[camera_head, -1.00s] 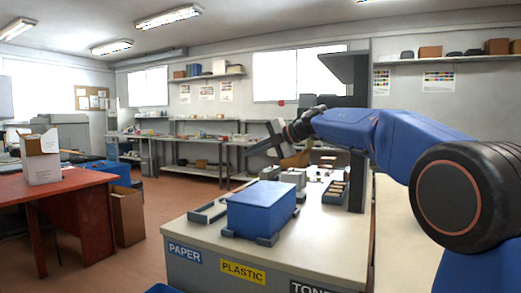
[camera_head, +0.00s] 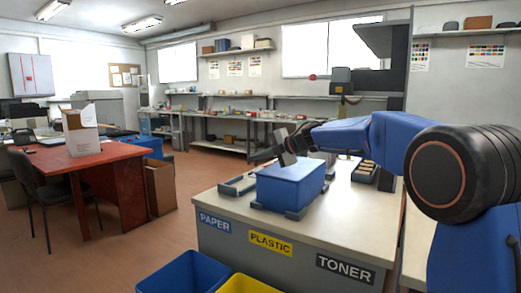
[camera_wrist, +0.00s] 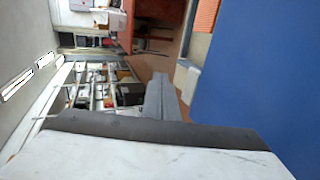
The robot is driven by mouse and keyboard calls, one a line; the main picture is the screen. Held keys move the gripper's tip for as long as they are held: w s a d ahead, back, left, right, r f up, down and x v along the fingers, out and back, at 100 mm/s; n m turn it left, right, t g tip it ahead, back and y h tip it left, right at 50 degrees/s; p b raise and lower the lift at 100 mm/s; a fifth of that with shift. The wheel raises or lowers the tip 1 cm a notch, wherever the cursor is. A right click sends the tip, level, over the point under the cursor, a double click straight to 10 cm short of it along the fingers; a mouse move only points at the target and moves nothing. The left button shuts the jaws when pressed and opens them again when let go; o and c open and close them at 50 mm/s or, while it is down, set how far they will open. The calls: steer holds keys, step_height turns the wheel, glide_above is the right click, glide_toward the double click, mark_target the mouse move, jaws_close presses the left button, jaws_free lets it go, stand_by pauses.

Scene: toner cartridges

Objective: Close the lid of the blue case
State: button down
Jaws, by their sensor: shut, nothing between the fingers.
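The blue case (camera_head: 290,185) sits on the light worktop between dark grey corner pieces. Its top looks flat in the head view, with the lid seemingly down; the seam and back edge cannot be made out. In the wrist view a large plain blue surface (camera_wrist: 265,75), likely the case, fills the right side. There my gripper's grey fingers (camera_wrist: 158,88) are together and empty, left of that surface. Contact cannot be told.
A grey tray (camera_head: 237,186) lies left of the case. The worktop (camera_head: 345,215) is clear at the front right. A dark upright stand (camera_head: 390,120) rises behind on the right. Blue (camera_head: 185,274) and yellow (camera_head: 247,284) bins stand in front. A red desk (camera_head: 108,158) is far left.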

steer(key=shift+w+a+f, duration=0.1)
steer(key=shift+a+f, duration=0.05)
steer(key=shift+f, duration=0.7)
